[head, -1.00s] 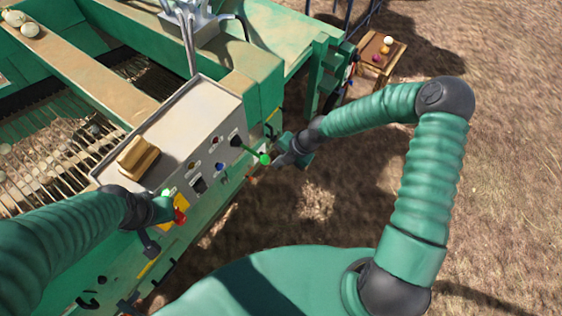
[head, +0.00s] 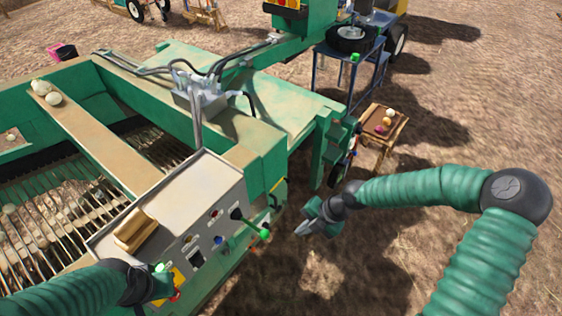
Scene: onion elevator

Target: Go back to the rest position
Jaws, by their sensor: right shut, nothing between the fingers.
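My right gripper (head: 318,222) is shut and empty. It hangs in the air to the right of the control box, apart from the green-knobbed lever (head: 263,235). My left arm comes in from the lower left, and its gripper (head: 163,284) is at the front of the control box (head: 165,210), by the yellow plate and red button (head: 175,295). Whether its fingers are open or shut does not show clearly, and I cannot tell if it touches the button.
The green onion machine (head: 270,150) fills the left, with a slatted conveyor (head: 60,220) and several onions. A wheel on a blue stand (head: 350,40) is behind. Bare soil lies open at right.

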